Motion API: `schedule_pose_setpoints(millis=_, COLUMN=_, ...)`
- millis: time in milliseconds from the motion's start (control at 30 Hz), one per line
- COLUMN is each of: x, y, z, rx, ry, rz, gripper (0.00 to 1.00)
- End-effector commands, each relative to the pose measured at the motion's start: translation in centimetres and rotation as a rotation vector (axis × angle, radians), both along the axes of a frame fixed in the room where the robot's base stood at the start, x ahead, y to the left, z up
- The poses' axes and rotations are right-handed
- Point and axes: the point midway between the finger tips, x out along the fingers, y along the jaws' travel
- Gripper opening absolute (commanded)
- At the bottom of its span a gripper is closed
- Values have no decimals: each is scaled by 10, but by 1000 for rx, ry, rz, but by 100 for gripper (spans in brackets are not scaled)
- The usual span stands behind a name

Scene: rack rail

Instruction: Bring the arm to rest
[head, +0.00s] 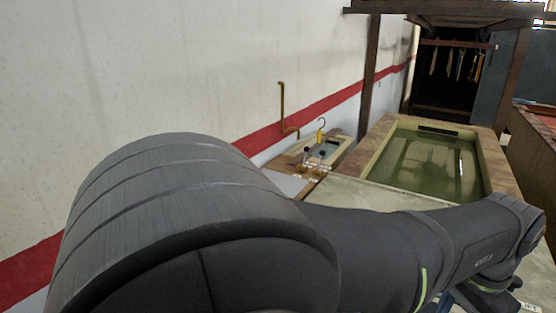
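My arm fills the lower part of the head view, its large dark grey joint at the lower left and a thinner link reaching to the right edge. My gripper is not visible; the far end of the arm runs down at the lower right, where only a small part of it shows. Whether anything is held cannot be seen.
A long tank of greenish water (428,162) stands beyond my arm at the right. A small basin (333,152) and a wooden board (290,162) with small items lie by the wall (180,70). A pale tabletop (370,194) lies partly behind my arm.

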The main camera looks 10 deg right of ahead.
Motion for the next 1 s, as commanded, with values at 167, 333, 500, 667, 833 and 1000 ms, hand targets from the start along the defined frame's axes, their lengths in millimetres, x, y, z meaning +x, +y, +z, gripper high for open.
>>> schedule_pose_setpoints(millis=167, x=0, y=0, z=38, rx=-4, ry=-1, rz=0, gripper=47)
schedule_pose_setpoints(millis=333, x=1, y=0, z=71, rx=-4, ry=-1, rz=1, gripper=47)
schedule_pose_setpoints(millis=500, x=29, y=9, z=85, rx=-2, ry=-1, rz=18, gripper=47)
schedule_pose_setpoints(millis=667, x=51, y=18, z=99, rx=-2, ry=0, rz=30, gripper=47)
schedule_pose_setpoints(millis=833, x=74, y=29, z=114, rx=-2, ry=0, rz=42, gripper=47)
schedule_pose_setpoints(millis=1000, x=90, y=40, z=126, rx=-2, ry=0, rz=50, gripper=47)
